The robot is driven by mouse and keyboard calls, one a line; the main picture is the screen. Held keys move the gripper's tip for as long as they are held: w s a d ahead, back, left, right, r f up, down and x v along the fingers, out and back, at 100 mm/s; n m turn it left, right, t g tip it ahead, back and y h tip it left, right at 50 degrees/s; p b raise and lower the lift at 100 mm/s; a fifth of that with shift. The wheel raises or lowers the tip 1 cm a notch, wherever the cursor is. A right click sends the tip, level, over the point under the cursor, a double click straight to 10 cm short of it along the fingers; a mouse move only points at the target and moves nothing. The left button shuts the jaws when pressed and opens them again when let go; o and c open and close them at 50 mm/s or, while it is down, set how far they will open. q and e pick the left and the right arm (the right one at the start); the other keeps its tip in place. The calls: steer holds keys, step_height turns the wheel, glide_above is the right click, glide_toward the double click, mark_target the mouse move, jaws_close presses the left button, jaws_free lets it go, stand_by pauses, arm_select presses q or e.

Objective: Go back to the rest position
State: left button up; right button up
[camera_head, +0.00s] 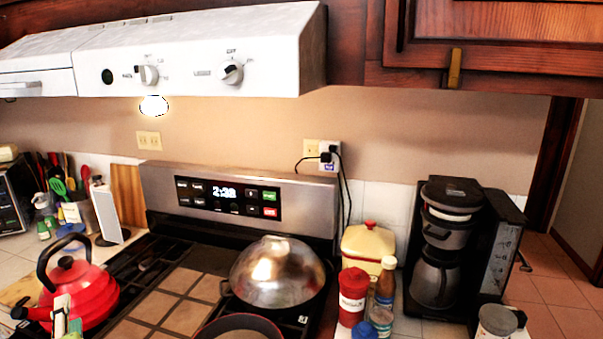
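Only a small part of what appears to be my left gripper (65,318) shows, at the bottom left edge of the head view. Pale and greenish tips stand up in front of the red kettle (88,291). The rest of the gripper is cut off by the frame, so I cannot tell whether it is open or shut, or whether it touches the kettle. My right gripper is not in view.
The stove (240,180) has a domed metal lid (277,273) and a dark pan (240,325). To its right stand a yellow canister (368,245), bottles and a coffee maker (440,250). A white range hood (200,55) and wooden cabinets (510,45) hang above.

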arm_select(q)
steer(key=s+d+f+n+g+h, duration=0.2)
steer(key=s+d+f, duration=0.15)
steer(key=f, duration=0.35)
steer(key=s+d+f+n+g+h, duration=0.1)
steer(key=s+d+f+h, duration=0.1)
steer(key=d+f+h, duration=0.3)
steer(key=s+d+f+n+g, duration=0.2)
steer(key=s+f, duration=0.1)
steer(key=f, duration=0.5)
steer(key=s+d+f+n+g+h, duration=0.1)
steer(key=s+d+f+g+h, duration=0.2)
steer(key=s+d, duration=0.35)
steer(key=s+d+f+n+g+h, duration=0.1)
steer(key=s+d+f+n+g, duration=0.1)
steer(key=s+d+f, duration=0.4)
steer(key=s+a+f+g, duration=0.1)
steer(key=s+f+g, duration=0.15)
steer(key=f, duration=2.25)
steer(key=s+a+f, duration=0.1)
steer(key=s+f, duration=0.7)
steer(key=s+a+f, duration=0.2)
steer(key=s+f, duration=0.6)
steer(key=s, duration=0.1)
steer(key=shift+s+a+f+m, duration=0.25)
steer(key=shift+s+m, duration=0.05)
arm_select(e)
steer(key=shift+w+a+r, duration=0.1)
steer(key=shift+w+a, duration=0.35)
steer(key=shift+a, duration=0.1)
